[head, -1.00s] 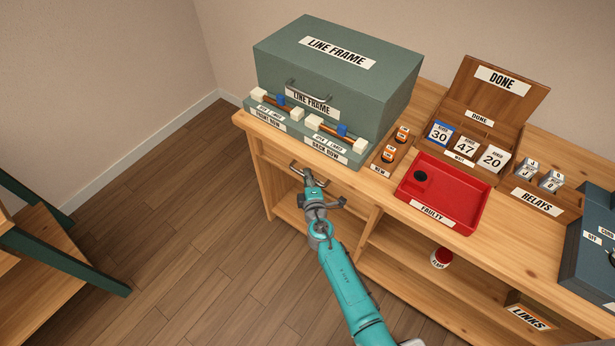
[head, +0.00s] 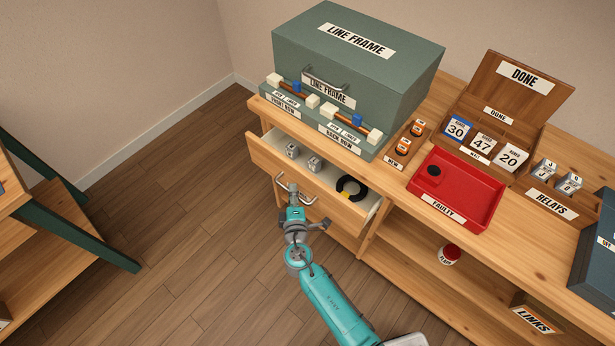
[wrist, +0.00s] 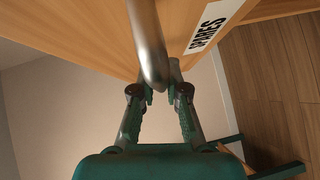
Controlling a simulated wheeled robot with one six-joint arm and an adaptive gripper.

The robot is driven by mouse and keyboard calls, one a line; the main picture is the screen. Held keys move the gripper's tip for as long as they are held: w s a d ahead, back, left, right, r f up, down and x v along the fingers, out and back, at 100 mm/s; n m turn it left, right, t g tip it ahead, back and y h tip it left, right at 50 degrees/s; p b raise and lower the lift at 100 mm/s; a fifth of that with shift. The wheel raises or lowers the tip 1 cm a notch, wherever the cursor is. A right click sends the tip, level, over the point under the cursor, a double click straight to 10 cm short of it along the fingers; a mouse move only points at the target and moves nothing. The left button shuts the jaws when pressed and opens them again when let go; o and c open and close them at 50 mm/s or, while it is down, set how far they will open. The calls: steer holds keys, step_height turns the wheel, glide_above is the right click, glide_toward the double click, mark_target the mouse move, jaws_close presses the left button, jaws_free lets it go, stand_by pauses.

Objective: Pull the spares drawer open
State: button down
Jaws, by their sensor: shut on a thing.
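The spares drawer (head: 325,207) is pulled partway out of the wooden bench, below the line frame. Inside it lie two small grey metal parts (head: 303,157) and a black ring-shaped coil (head: 352,187) with a yellow patch. My gripper (head: 291,195) is at the drawer's front, shut on the metal bar handle (head: 283,181). In the wrist view the handle (wrist: 147,45) runs down between my fingertips (wrist: 160,75). The SPARES label (wrist: 208,25) shows on the drawer front there.
The green line frame case (head: 355,60) stands on the bench above the drawer. Floor (head: 190,200) left of the drawer is clear. A green-legged shelf (head: 95,235) stands at far left.

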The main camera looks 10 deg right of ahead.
steer(key=s+a, duration=0.9)
steer(key=a, duration=0.4)
steer(key=shift+s+a, duration=0.15)
steer(key=shift+s, duration=0.2)
steer(key=c, duration=1.2)
jaws_free()
steer(key=shift+s, duration=0.1)
steer(key=s, duration=0.3)
steer(key=s+a+r, duration=0.1)
steer(key=s, duration=0.7)
steer(key=shift+s+a+r, duration=0.25)
steer(key=shift+a+r, duration=0.1)
